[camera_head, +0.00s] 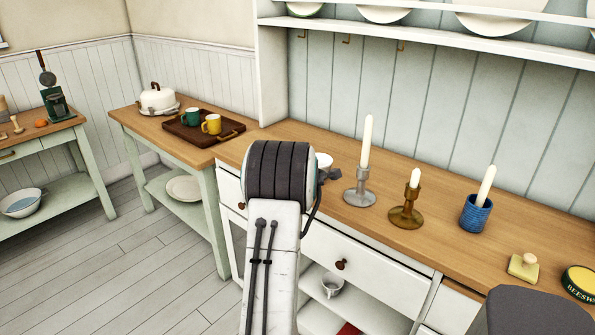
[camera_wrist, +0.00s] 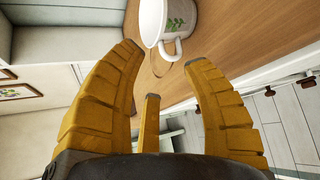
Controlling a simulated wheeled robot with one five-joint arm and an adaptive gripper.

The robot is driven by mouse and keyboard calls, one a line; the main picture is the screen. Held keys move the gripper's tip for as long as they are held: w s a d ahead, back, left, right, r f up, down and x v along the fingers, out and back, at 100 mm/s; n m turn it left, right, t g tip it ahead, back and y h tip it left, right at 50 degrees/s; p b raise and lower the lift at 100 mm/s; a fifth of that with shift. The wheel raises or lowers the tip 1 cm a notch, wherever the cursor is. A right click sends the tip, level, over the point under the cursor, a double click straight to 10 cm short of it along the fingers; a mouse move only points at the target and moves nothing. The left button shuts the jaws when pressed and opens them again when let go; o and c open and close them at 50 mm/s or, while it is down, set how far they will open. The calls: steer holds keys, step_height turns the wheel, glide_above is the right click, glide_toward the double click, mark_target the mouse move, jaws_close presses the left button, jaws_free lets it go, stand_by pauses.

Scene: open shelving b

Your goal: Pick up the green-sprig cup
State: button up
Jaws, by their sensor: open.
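The green-sprig cup (camera_wrist: 190,15) is white with a small green leaf print, at the top of the wrist view, cut off by the frame edge. Its handle faces my gripper. In the head view a white cup (camera_head: 323,159) shows on the wooden counter, partly hidden behind my arm. My gripper (camera_wrist: 163,57) has yellow ribbed fingers spread open and empty. The fingertips are just short of the cup's handle, with the cup beyond them and not between them. Whether a fingertip touches it I cannot tell.
On the counter (camera_head: 440,245), right of the cup, stand a silver candlestick (camera_head: 360,190), a brass candlestick (camera_head: 406,214) and a blue candle holder (camera_head: 475,213). A tray (camera_head: 188,134) with green and yellow mugs lies on the left table. Another cup (camera_head: 332,284) sits on the shelf below.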

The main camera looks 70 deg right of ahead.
steer(key=shift+p+x, duration=0.8)
steer(key=shift+x, duration=2.65)
steer(key=shift+o, duration=0.3)
steer(key=shift+r, duration=0.1)
jaws_close()
steer(key=shift+w, duration=0.1)
